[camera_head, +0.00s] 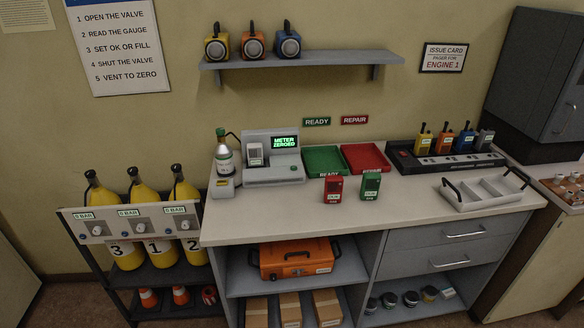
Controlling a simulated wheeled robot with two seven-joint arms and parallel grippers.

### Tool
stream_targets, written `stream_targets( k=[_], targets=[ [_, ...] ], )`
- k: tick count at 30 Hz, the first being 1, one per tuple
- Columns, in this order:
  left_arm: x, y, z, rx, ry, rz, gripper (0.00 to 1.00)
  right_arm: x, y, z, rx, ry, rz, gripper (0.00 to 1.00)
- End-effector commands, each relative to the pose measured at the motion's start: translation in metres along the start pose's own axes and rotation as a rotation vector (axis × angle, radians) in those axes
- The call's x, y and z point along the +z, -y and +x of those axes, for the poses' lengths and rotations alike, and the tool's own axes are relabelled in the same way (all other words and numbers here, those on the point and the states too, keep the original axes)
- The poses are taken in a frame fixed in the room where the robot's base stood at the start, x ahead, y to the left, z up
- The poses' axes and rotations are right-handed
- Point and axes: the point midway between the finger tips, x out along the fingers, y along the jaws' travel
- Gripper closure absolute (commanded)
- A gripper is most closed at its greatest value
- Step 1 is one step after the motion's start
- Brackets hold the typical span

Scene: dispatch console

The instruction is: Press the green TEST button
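A grey console (262,174) stands on the counter, left of the trays. Its lit screen (285,142) reads METER ZEROED in green. A small grey handheld unit (255,155) sits upright at the console's left face. A small gas bottle with a green band (223,158) stands on a grey base just left of the console. A red handheld device (333,190) and a green handheld device (371,186) stand side by side near the counter's middle. Neither of my grippers is in view.
A green tray (324,155) and a red tray (366,154) lie behind the devices. A charger with several radios (450,161) and a grey divided tray (487,203) are on the right. Yellow cylinders (160,257) stand in a rack at left. The counter's front left is clear.

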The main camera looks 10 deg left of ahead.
Motion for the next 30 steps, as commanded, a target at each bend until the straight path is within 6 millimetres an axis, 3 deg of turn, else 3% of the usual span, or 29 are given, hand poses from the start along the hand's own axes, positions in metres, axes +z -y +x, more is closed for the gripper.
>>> stream_targets(
  k=[10,18,30],
  targets=[
    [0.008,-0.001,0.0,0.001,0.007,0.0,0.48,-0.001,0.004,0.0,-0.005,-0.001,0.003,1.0],
    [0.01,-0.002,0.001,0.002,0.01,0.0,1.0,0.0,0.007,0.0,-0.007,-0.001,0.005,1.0],
    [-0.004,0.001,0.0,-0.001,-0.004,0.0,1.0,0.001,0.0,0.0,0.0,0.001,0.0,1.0]
  ],
)
